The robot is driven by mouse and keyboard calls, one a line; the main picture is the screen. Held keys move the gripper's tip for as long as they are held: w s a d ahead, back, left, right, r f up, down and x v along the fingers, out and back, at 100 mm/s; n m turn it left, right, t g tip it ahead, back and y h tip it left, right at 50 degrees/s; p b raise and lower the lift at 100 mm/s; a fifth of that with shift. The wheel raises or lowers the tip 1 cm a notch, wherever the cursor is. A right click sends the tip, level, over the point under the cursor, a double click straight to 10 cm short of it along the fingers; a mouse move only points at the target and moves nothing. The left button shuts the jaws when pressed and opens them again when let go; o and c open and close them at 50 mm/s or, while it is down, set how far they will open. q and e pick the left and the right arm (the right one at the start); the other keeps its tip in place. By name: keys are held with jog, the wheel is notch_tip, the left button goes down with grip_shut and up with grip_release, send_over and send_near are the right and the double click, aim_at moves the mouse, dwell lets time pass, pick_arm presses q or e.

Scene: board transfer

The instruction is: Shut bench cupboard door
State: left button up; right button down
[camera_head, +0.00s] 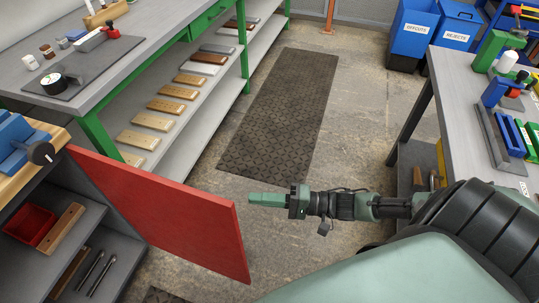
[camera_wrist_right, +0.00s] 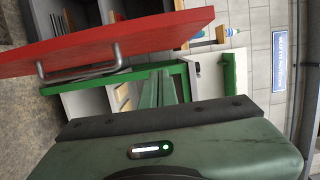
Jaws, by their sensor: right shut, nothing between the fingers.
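The red cupboard door (camera_head: 165,212) stands wide open, swung out from the bench cupboard (camera_head: 85,235) at the left. Its free edge is near the middle of the head view. The right wrist view shows the red door (camera_wrist_right: 110,42) with a metal bar handle (camera_wrist_right: 78,75). My right gripper (camera_head: 254,199) is shut and empty, its green fingers pointing left close to the door's free edge. I cannot tell whether they touch. The fingers also show in the right wrist view (camera_wrist_right: 166,88), to the right of the handle. My left gripper is not in view.
Inside the cupboard are a red bin (camera_head: 29,224), wooden pieces and metal rods. A green-framed shelf (camera_head: 200,115) with several boards stands behind the door. A dark floor mat (camera_head: 280,110) lies in the aisle. A grey table (camera_head: 465,110) stands at right, with blue bins (camera_head: 413,35) beyond.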

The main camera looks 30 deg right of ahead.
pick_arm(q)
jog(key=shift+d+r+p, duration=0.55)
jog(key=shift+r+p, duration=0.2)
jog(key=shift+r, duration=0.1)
pick_arm(e)
jog(key=a, duration=0.6)
jog(key=shift+w+a, duration=0.3)
jog(key=shift+w, duration=0.1)
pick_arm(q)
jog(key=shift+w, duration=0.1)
pick_arm(e)
jog(key=shift+a, duration=0.1)
